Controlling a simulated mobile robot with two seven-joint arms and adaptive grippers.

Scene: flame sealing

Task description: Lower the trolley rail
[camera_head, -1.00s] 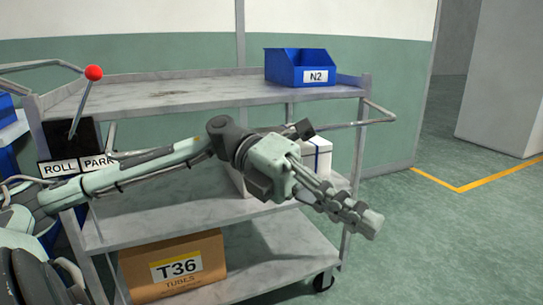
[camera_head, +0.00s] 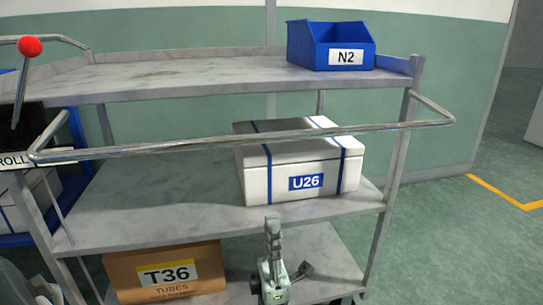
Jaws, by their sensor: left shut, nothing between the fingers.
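The trolley rail (camera_head: 250,143) is a shiny metal bar across the trolley's front. It hangs below the top shelf (camera_head: 190,77), level with the top of a white box, and its right end bends back to the right post. My left gripper (camera_head: 272,222) is at the bottom middle, fingers pointing up and shut with nothing in them. It shows below the rail, apart from it, in front of the lower shelves. My right gripper is not in view.
A white box U26 (camera_head: 307,182) stands on the middle shelf, a carton T36 (camera_head: 168,272) on the bottom one. A blue bin N2 (camera_head: 331,46) is on top. A red-knobbed lever (camera_head: 30,46) stands at left. The floor at right (camera_head: 455,240) is clear.

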